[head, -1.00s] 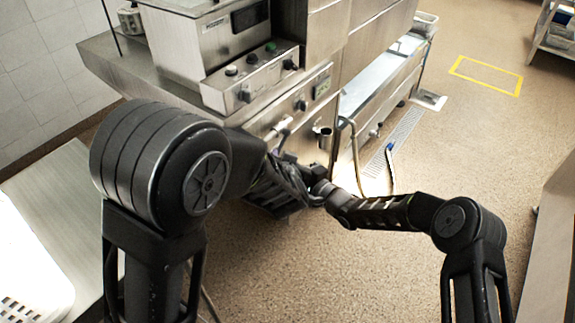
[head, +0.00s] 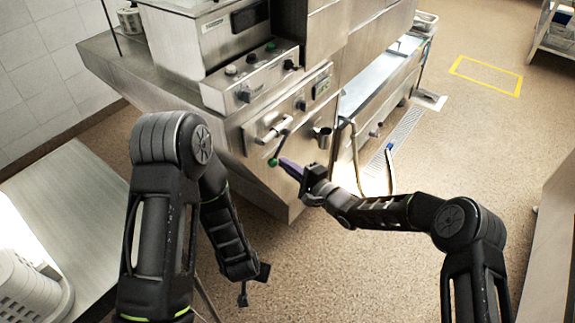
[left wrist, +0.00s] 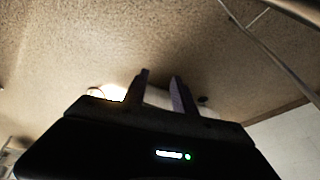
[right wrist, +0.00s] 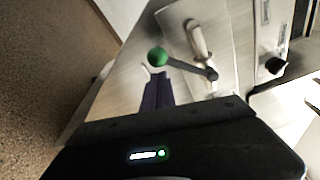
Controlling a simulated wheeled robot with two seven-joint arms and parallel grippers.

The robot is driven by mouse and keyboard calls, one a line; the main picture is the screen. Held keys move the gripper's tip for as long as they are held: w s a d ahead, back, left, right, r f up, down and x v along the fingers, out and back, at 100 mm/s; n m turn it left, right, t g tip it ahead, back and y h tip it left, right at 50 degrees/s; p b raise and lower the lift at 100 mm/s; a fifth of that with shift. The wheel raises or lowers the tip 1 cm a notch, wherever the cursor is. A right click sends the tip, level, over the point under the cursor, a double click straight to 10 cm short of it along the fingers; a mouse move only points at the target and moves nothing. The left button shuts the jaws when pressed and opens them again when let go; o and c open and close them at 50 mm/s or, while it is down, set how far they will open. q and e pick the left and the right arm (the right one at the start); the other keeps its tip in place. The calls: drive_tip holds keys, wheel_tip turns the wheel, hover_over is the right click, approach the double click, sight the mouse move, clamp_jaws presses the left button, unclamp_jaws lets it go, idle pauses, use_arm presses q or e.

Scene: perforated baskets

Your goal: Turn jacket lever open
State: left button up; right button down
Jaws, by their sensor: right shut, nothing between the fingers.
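The jacket lever is a dark grey arm (head: 281,147) with a green ball knob (head: 273,162) on the machine's front panel. In the right wrist view the green knob (right wrist: 157,56) is at the left end of the lever arm (right wrist: 190,68), which runs right to its pivot. My right gripper (head: 285,165) is shut and empty, its purple fingers beside the knob; in the right wrist view the fingers (right wrist: 155,92) are just below the knob. Whether they touch it I cannot tell. My left gripper (head: 244,296) hangs low over the floor, fingers apart and empty (left wrist: 160,90).
A pale handle (head: 275,131) sticks out from the panel near the lever. A control box with knobs (head: 250,75) stands above it. A hose (head: 388,170) hangs right of my right gripper. A steel table (head: 70,195) with a white perforated basket (head: 30,290) is at left.

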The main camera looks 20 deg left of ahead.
use_arm(q)
drive_tip(key=s+d+f+n+g+h, duration=0.1)
drive_tip(key=s+d+g+h, duration=0.2)
drive_tip(key=s+d, duration=0.9)
drive_tip(key=d+h, duration=0.2)
drive_tip(key=d, duration=0.1)
drive_tip(key=shift+s+f+n+g, duration=0.3)
drive_tip(key=shift+s+f+n, duration=0.05)
drive_tip(key=shift+f+n, duration=0.05)
drive_tip(key=shift+f, duration=0.15)
use_arm(e)
drive_tip(key=shift+s, duration=0.1)
